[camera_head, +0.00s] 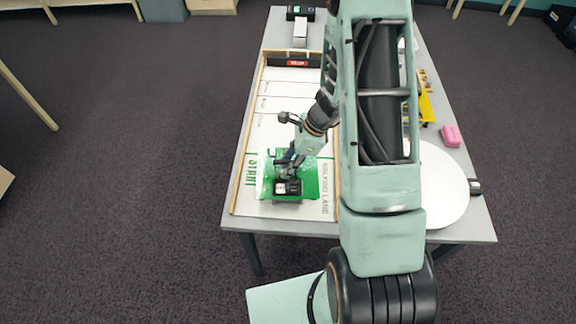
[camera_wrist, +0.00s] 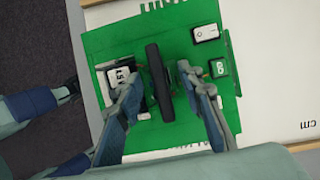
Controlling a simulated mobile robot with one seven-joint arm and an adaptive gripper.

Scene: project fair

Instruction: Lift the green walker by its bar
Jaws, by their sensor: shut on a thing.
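My gripper (camera_head: 288,170) comes down from above and is shut on the bar. My fingers hide part of the walker's top. Whether its underside touches the lane cannot be told.
The white walking lane (camera_head: 285,105) has wooden side rails on the grey table (camera_head: 240,218). A white round disc (camera_head: 436,190), a pink block (camera_head: 451,136) and a yellow item (camera_head: 425,108) lie right of my arm. A dark box with a red label (camera_head: 298,62) stands at the lane's far end.

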